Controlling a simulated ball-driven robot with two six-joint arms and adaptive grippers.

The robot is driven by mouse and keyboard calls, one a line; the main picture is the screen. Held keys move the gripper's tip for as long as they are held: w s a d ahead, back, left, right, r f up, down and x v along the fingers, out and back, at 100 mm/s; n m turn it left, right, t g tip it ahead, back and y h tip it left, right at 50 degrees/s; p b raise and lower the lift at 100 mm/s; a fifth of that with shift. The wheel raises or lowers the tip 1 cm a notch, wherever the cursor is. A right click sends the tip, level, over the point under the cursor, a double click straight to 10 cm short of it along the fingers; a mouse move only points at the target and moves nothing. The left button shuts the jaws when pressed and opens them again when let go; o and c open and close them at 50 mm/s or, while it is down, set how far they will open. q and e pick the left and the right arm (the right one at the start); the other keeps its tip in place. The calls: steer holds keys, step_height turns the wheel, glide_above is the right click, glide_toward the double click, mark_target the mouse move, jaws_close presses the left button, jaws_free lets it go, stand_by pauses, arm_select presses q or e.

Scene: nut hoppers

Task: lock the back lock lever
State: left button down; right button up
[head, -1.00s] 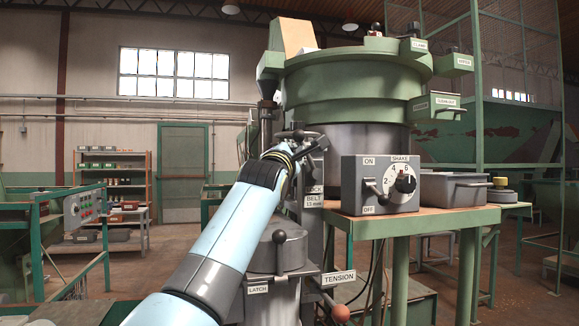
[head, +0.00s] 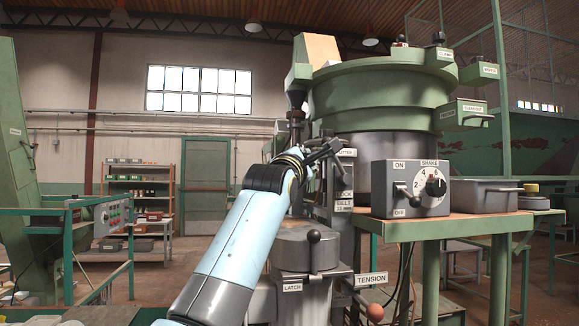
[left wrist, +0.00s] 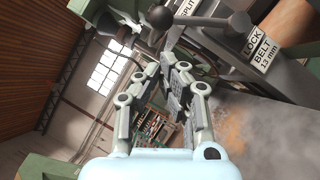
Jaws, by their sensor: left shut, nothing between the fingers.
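In the left wrist view, a dark lever with a round black ball knob (left wrist: 160,17) runs to a hub beside the label reading "LOCK BELT 13 mm" (left wrist: 262,50). A second label, partly cut off, starts "SPLIT". The lock label (head: 345,194) also shows in the head view, on the post below the green bowl. My left gripper (left wrist: 168,72) is shut and empty, with its fingertips below the ball knob in the picture and apart from it. In the head view the left gripper (head: 324,152) is small and overlaps dark parts by the post. The right gripper is out of view.
A grey control box (head: 410,188) and a grey bin (head: 484,194) stand on the bench right of the post. A lidded housing (head: 309,247) with a ball-topped latch handle is below my gripper. A TENSION label (head: 371,280) and orange knob (head: 374,313) are lower right.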

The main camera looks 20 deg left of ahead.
arm_select(q)
steer(key=b+v, duration=0.1)
steer(key=v, duration=0.5)
steer(key=shift+s+d, duration=0.2)
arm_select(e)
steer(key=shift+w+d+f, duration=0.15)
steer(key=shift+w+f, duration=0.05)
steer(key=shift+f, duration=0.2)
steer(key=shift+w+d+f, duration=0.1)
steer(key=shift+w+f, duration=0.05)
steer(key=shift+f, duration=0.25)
